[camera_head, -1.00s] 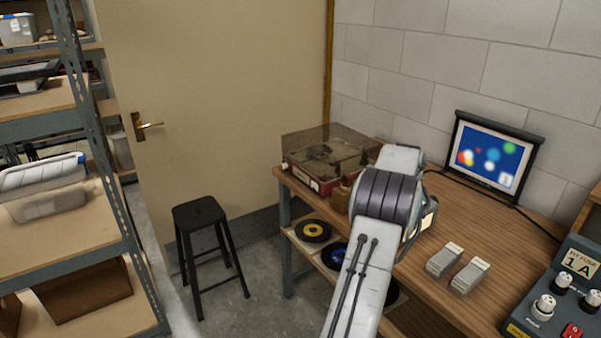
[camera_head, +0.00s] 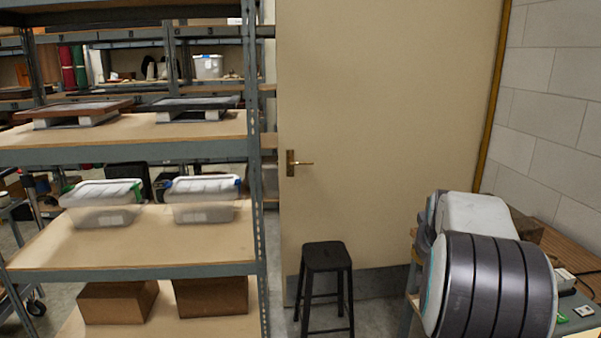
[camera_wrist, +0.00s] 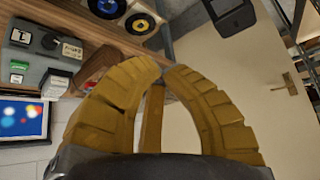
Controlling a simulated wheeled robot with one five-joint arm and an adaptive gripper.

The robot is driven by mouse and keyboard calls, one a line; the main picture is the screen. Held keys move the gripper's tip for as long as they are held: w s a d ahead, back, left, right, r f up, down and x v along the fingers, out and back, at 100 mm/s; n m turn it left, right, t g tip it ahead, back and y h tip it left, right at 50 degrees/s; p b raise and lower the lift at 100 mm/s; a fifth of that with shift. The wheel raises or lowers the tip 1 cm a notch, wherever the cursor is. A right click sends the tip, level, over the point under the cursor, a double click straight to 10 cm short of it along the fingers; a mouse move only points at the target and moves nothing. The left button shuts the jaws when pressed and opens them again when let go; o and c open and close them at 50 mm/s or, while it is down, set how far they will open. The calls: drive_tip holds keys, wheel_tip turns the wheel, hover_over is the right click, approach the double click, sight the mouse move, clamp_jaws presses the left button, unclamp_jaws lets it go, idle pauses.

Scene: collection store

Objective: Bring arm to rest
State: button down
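My gripper (camera_wrist: 162,70) shows in the wrist view as two ribbed yellow-brown fingers that curve inward. Their tips come together at the middle, with nothing visible held between them. In the head view my arm is folded at the lower right, in front of the bench, and its thick banded joint fills that corner. The gripper itself is hidden there.
The wooden bench (camera_head: 570,246) is at the right, partly hidden by my arm. A black stool (camera_head: 326,256) stands before the closed door (camera_head: 390,130). Shelving (camera_head: 130,256) with lidded tubs (camera_head: 102,205) fills the left. The wrist view shows a monitor (camera_wrist: 22,119) and records (camera_wrist: 140,24).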

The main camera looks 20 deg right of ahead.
drive_tip(key=s+a+n+y, duration=0.2)
drive_tip(key=a, duration=1)
drive_tip(key=s+a+n+y, duration=0.1)
drive_tip(key=s+a+n, duration=0.15)
drive_tip(key=a, duration=0.85)
drive_tip(key=s+a+f+n+g+y, duration=0.1)
drive_tip(key=s+a+f+n, duration=0.3)
drive_tip(key=s+a, duration=0.8)
drive_tip(key=shift+a+f+n+y, duration=0.35)
drive_tip(key=shift+f+y, duration=0.15)
drive_tip(key=shift+f, duration=0.35)
drive_tip(key=shift+d, duration=0.1)
